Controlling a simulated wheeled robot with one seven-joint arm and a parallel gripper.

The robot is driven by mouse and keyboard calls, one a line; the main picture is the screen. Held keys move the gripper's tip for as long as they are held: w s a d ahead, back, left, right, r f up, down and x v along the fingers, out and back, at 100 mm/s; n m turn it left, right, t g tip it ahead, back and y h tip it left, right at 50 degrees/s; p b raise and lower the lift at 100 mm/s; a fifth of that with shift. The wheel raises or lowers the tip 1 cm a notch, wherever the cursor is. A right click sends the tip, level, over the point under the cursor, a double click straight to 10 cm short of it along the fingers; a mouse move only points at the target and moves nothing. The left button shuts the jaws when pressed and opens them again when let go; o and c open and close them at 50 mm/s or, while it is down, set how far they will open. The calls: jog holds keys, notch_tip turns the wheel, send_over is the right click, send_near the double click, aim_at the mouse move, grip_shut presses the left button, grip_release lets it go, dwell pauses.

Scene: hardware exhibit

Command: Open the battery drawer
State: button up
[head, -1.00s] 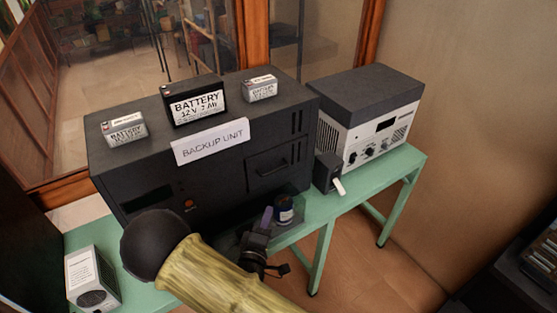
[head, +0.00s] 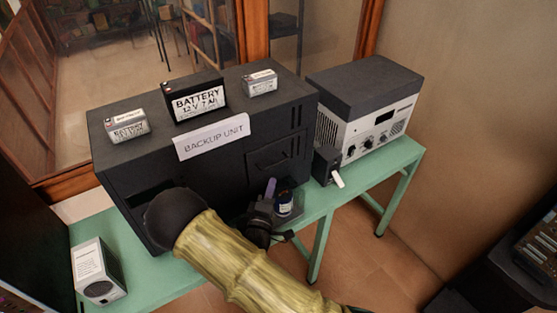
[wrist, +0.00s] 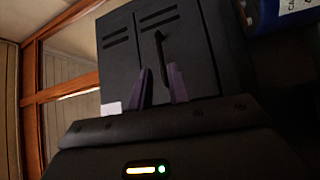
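The black backup unit (head: 130,165) stands on a green table. Its battery drawer (head: 291,145) is a dark panel at the right of its front and looks closed. The drawer's dark handle (head: 272,165) also shows in the wrist view as an upright bar (wrist: 160,48). My gripper (head: 271,187) is low in front of the drawer, just below the handle, partly hidden by my arm. In the wrist view my gripper (wrist: 161,78) has its two purple fingers apart with nothing held. The handle appears ahead of the gap; contact cannot be told.
Batteries (head: 198,98) and a "BACKUP UNIT" sign (head: 212,137) are on the unit. A small black box (head: 326,165) and a grey-white power supply (head: 370,110) stand to the right. A white speaker-like box (head: 98,270) is at left.

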aim_at(278, 163)
jog(key=p+x, duration=0.3)
jog(key=x, duration=0.7)
grip_shut()
